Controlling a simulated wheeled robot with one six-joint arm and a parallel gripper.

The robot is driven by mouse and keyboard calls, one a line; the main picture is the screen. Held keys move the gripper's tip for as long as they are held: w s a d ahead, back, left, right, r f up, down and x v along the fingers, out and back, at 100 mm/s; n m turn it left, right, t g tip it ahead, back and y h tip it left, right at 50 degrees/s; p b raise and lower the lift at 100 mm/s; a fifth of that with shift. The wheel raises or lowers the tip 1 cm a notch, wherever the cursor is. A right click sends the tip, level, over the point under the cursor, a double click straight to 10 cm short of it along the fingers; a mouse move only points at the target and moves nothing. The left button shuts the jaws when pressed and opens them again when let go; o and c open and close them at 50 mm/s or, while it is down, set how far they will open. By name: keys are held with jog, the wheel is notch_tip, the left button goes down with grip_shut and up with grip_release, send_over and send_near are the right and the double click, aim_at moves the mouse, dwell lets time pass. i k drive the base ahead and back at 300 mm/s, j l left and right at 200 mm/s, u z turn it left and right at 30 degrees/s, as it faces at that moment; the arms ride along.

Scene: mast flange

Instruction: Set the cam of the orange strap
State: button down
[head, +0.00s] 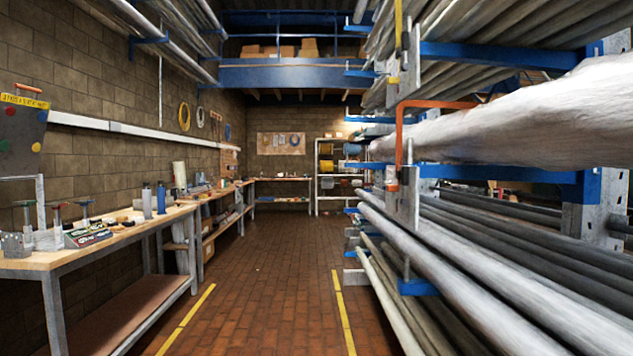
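The orange strap (399,135) is on the rack at the right. It runs across the top of a large white wrapped pipe (520,112) and bends down in front of the pipe's near-aisle end. A small orange piece (392,187) shows at its lower end, beside a grey metal upright plate (409,195). The cam is too small to make out, and I cannot tell whether it is open or set. My gripper is not in view.
A yellow strap (398,22) hangs higher on the same rack. Long pipes (500,285) on blue arms jut toward the aisle. A workbench (100,240) with tools lines the left wall. The brick floor (265,290) between the yellow lines is clear.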

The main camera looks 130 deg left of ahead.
aim_at(405, 170)
jog(key=u, duration=3.6)
